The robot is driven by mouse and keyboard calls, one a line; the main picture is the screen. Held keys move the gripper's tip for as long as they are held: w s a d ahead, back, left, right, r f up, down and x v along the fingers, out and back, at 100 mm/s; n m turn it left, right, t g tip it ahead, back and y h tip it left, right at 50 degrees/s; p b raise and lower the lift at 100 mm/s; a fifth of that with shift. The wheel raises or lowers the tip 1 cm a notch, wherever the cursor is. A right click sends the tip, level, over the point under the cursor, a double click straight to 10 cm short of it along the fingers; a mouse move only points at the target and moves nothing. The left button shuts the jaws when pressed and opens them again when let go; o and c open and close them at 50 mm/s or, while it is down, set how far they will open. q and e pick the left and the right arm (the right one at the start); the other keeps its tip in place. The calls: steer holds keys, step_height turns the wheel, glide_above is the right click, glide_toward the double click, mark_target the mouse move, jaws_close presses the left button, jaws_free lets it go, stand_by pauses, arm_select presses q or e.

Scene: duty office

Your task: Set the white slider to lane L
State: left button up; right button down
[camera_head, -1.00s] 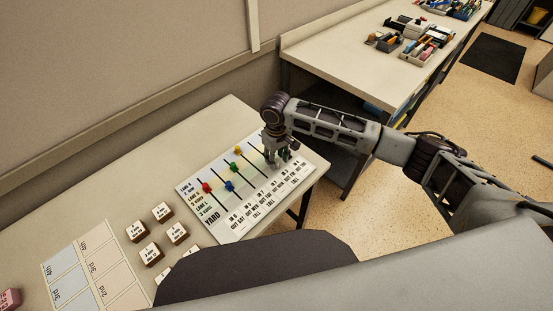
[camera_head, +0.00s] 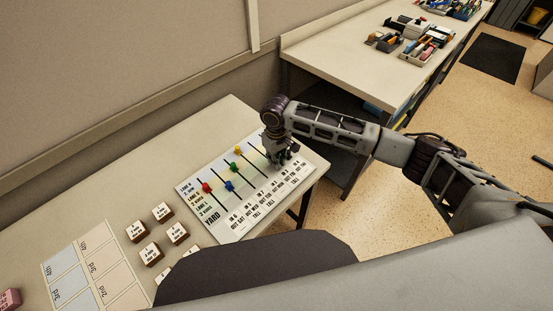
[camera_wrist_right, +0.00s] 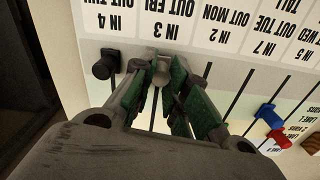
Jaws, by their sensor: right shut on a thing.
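The yard board (camera_head: 240,212) lies on the near desk, with several slotted tracks and coloured knobs. My right gripper (camera_head: 277,163) is over its right part and hides the white slider in the head view. In the right wrist view my right gripper (camera_wrist_right: 160,68) is shut on the white slider (camera_wrist_right: 163,73), a pale knob between the fingertips. The slider is at the track end beside the "IN 3 / OUT FRI" label. The lane labels (camera_head: 190,196) are on the board's left side in the head view. My left gripper is not in view.
A black knob (camera_wrist_right: 106,64) stands close beside my gripper. Red (camera_head: 206,187), blue (camera_head: 229,186), green (camera_head: 234,167) and yellow (camera_head: 238,151) knobs stand farther left on the board. Several labelled blocks (camera_head: 162,211) lie left of the board.

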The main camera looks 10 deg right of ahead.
steer(key=shift+w, duration=0.1)
steer(key=shift+w+a, duration=0.7)
steer(key=shift+w, duration=0.35)
steer(key=shift+w+a, duration=0.65)
steer(key=shift+w, duration=0.35)
steer(key=c, duration=1.4)
jaws_free()
steer(key=shift+o, duration=0.2)
steer(key=shift+r, duration=0.1)
step_height(320, 180, up, 12)
steer(key=shift+s+a+f, duration=0.1)
steer(key=shift+f, duration=0.1)
